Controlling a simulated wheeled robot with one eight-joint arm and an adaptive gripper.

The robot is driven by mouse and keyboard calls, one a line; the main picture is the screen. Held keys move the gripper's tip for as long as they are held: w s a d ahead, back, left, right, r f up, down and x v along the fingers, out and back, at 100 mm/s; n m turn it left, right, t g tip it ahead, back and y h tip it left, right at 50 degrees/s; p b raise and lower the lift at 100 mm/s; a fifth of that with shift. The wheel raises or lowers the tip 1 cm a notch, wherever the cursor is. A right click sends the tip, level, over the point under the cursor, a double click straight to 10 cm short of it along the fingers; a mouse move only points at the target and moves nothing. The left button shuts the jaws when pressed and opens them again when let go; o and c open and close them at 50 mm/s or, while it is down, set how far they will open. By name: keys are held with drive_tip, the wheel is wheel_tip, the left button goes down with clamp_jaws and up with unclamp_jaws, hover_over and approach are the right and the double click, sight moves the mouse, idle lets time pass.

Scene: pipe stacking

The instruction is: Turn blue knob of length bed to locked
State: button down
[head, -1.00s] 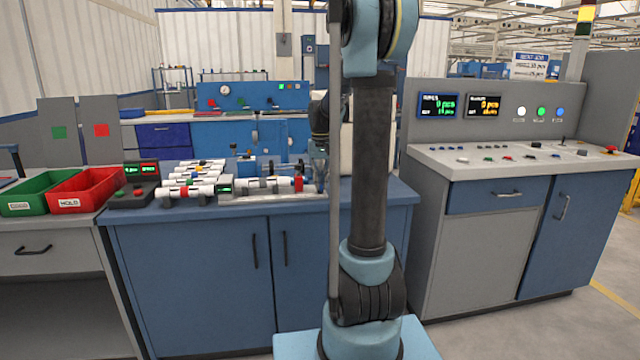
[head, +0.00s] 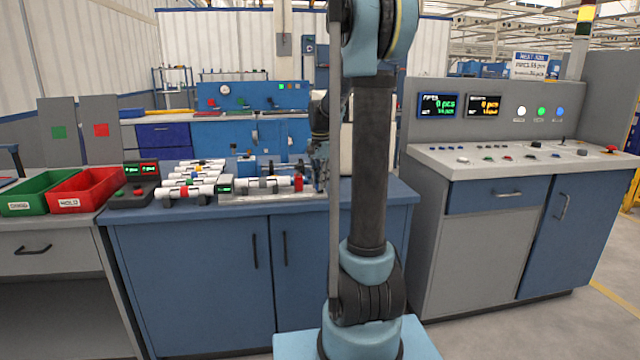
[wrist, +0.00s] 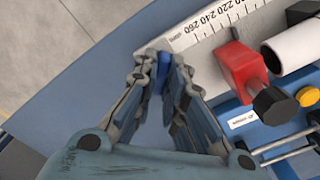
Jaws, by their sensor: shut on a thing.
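The length bed (head: 262,197) lies along the front of the blue workbench in the head view, with a white pipe (head: 262,185) on it. In the wrist view its ruled scale (wrist: 215,25) runs from the gripper to the upper right. The blue knob (wrist: 163,70) shows as a narrow blue strip between my fingertips, mostly hidden by them. My gripper (wrist: 163,62) is shut on the knob at the end of the scale. In the head view my gripper (head: 320,175) is small, at the bed's right end. Whether the knob stands at locked cannot be read.
A red stop block (wrist: 240,68) stands close right of the gripper, with a white pipe end (wrist: 292,46) beyond it. A black knob (wrist: 272,104) and a yellow button (wrist: 308,96) are nearby. Red (head: 88,190) and green bins stand far left.

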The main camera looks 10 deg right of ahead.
drive_tip(key=m, duration=0.4)
drive_tip(key=shift+m, duration=0.3)
drive_tip(key=m, duration=0.4)
drive_tip(key=shift+w, duration=0.1)
drive_tip(key=shift+r, duration=0.1)
drive_tip(key=c, duration=1.7)
unclamp_jaws()
drive_tip(key=shift+o, duration=0.2)
wheel_tip(320, 180, up, 12)
